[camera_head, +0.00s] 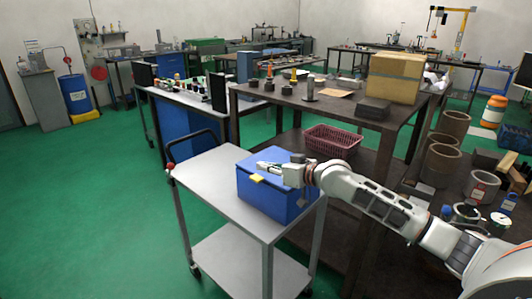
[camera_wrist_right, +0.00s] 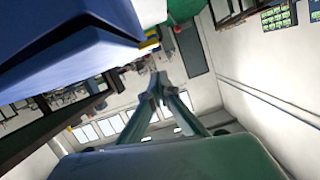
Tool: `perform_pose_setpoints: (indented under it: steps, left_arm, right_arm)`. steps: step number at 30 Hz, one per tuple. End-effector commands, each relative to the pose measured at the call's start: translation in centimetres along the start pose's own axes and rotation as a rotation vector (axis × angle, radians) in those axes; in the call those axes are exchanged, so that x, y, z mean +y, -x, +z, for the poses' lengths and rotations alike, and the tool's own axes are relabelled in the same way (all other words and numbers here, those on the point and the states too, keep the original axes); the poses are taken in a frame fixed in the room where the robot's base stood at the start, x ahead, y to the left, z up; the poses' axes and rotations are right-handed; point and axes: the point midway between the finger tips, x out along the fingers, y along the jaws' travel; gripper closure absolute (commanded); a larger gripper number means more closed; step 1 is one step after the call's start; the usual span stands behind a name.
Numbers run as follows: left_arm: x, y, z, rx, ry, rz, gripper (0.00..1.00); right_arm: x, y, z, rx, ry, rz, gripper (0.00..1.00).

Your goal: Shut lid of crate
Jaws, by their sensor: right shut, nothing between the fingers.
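The blue crate (camera_head: 268,199) stands on the upper shelf of a grey cart. Its blue lid (camera_head: 254,160) lies over the top and looks down or nearly down; I cannot tell whether it is fully seated. A yellow tab (camera_head: 257,180) shows at the front upper edge. My right gripper (camera_head: 263,166) is over the lid, reaching in from the right, with shut, empty fingers. Whether they touch the lid is unclear. In the right wrist view the shut fingertips (camera_wrist_right: 158,88) meet in the middle, and blue crate surfaces (camera_wrist_right: 75,35) fill the upper left. My left gripper is not in view.
The grey cart (camera_head: 205,181) has free room left of the crate. A dark workbench (camera_head: 335,109) with a cardboard box (camera_head: 396,77) stands behind. A pink basket (camera_head: 332,142) sits on its lower shelf. The green floor at left is clear.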

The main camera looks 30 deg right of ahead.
Motion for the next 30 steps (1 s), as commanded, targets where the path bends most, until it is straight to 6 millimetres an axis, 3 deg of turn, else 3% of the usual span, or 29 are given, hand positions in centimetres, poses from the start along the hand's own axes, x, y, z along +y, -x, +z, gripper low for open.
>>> perform_pose_setpoints:
  steps: [6,12,30]
  left_arm:
    - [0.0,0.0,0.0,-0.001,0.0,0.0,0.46]
    - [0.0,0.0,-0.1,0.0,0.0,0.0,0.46]
    - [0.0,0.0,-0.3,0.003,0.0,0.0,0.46]
  right_arm:
    - [0.0,-0.7,2.9,-0.002,0.064,0.017,1.0]
    - [0.1,-1.1,4.2,0.0,0.064,0.017,1.0]
    - [0.1,-1.2,5.2,-0.008,0.062,0.016,1.0]
